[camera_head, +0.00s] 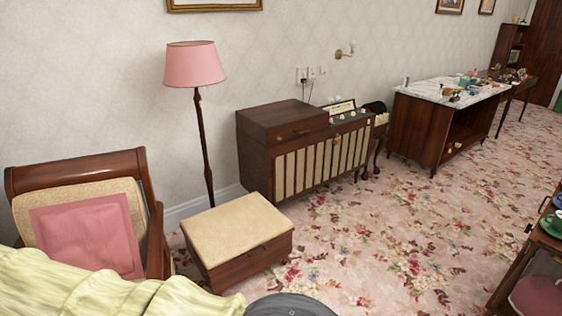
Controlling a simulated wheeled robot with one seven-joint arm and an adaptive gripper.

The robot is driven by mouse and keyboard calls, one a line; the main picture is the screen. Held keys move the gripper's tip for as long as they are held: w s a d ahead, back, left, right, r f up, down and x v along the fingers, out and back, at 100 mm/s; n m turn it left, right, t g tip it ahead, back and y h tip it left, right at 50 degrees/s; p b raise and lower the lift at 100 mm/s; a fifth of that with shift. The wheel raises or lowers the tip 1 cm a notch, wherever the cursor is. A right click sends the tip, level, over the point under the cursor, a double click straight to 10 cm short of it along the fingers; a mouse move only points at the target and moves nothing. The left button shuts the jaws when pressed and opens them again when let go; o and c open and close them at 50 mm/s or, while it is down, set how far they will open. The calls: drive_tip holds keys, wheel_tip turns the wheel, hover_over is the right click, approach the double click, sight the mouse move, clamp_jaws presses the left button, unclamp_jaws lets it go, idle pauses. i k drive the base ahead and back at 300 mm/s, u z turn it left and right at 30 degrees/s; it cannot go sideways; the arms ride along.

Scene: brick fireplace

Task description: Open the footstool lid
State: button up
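The footstool (246,257) is a dark wooden box on the floral carpet, left of the middle in the head view. Its cream padded lid (235,226) lies flat on top and looks shut. A small dark knob or catch shows on its front side. My gripper is not in the head view. A dark grey rounded shape at the bottom edge seems to be part of my own body.
A wooden armchair (145,190) with a pink cushion (88,232) stands close on the left. A pink-shaded lamp (195,65) and a wooden cabinet (262,160) stand behind. Yellow-green fabric (70,285) fills the lower left. Carpet (390,240) to the right is clear.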

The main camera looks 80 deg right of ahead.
sight(220, 237)
drive_tip(key=z, duration=2.5)
drive_tip(key=k, duration=0.35)
drive_tip(key=u, duration=0.9)
drive_tip(key=i, duration=1.05)
drive_tip(key=z, duration=0.65)
